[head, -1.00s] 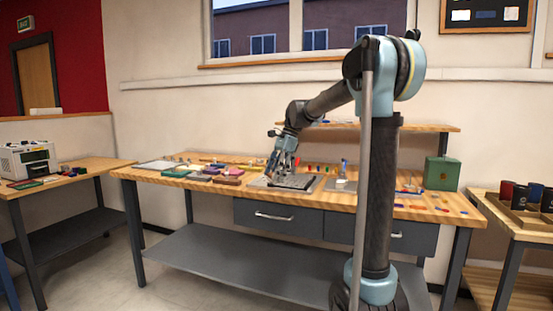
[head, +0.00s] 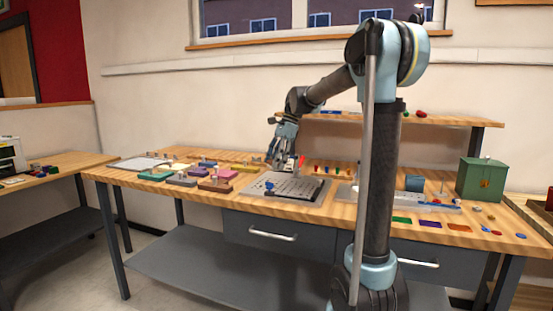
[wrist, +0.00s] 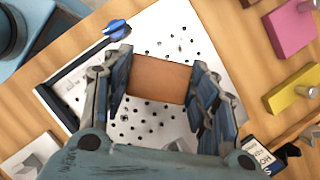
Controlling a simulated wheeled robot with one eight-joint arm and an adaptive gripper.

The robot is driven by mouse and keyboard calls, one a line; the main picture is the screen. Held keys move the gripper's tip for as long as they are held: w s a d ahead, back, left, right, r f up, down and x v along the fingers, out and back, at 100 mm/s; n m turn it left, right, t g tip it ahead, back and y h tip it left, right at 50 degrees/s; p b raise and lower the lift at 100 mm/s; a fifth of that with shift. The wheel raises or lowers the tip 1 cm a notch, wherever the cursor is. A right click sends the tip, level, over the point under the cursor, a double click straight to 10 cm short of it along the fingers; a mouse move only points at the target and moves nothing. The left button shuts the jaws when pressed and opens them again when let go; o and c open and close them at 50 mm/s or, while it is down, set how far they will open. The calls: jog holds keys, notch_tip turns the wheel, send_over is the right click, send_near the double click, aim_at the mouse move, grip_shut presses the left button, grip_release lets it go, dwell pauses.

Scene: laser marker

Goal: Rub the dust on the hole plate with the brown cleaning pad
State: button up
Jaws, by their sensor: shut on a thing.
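My gripper (head: 282,160) points down over the hole plate (head: 302,190) on the wooden bench. In the wrist view, its two fingers (wrist: 160,88) are shut on the brown cleaning pad (wrist: 158,78), a flat orange-brown block. The pad covers part of the hole plate (wrist: 140,118), which is pale with rows of small dark holes. I cannot tell whether the pad touches the plate. Dust is not clear among the holes. The pad is hard to make out in the head view.
A blue knob (wrist: 117,30) sits at the plate's edge. Pink (wrist: 290,28) and yellow (wrist: 295,93) blocks with grey handles lie beside the plate. More coloured blocks, including a reddish-brown one (head: 215,185), lie left of it. A green box (head: 482,180) stands at the right.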

jog(key=shift+w, duration=0.2)
jog(key=shift+w+f, duration=0.15)
jog(key=shift+f, duration=0.25)
send_over(275, 187)
jog(key=shift+w+f, duration=0.15)
jog(key=shift+f, duration=1.15)
jog(key=shift+w+f, duration=0.1)
jog(key=shift+f, duration=1.2)
jog(key=shift+f, duration=0.95)
jog(key=shift+s, duration=0.1)
